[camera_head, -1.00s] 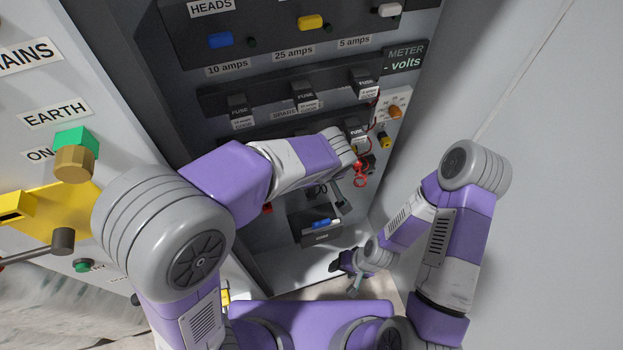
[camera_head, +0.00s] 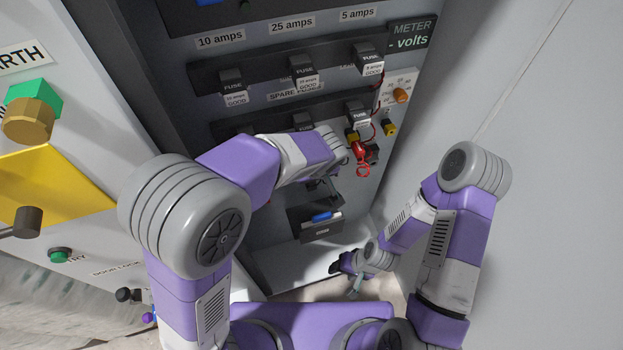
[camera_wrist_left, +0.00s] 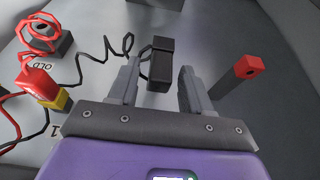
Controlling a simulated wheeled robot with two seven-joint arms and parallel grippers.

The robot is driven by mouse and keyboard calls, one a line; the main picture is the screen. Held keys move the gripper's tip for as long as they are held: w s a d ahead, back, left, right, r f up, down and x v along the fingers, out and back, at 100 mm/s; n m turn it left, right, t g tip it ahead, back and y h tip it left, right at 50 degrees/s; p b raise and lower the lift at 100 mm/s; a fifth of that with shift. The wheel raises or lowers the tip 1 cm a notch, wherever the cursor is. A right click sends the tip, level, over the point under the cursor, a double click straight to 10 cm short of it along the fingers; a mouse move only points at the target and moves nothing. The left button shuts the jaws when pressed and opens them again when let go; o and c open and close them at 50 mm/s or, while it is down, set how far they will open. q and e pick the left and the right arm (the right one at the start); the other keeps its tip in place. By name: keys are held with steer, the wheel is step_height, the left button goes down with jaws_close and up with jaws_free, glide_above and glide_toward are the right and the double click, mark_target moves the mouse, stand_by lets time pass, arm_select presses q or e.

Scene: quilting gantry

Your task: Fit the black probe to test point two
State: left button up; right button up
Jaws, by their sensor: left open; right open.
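The black probe (camera_wrist_left: 158,62), a dark upright block with a black lead looping to its left, stands between the fingers of my left gripper (camera_wrist_left: 160,88) in the left wrist view. The fingers are open, with a gap on each side of it. In the head view my left arm hides most of that spot. A red probe (camera_wrist_left: 36,80) sits by a yellow post (camera_wrist_left: 62,101) at the left, near a label reading 1. I cannot tell which point is test point two. My right gripper (camera_head: 345,266) is low in the cabinet, open and apart from the probes.
A red-topped dark post (camera_wrist_left: 245,68) stands just right of the left gripper. Fuse holders (camera_head: 303,70) line the panel above my left arm. An open drawer (camera_head: 320,232) with a blue item is below it. A plain wall (camera_head: 560,200) closes the right side.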

arm_select(q)
steer(key=shift+c, duration=0.3)
jaws_close()
steer(key=shift+r, duration=0.15)
steer(key=shift+r+p, duration=1.05)
steer(key=shift+r, duration=0.5)
steer(key=s+d+b, duration=0.2)
steer(key=s, duration=0.5)
steer(key=shift+s+d, duration=0.25)
steer(key=shift+s, duration=0.1)
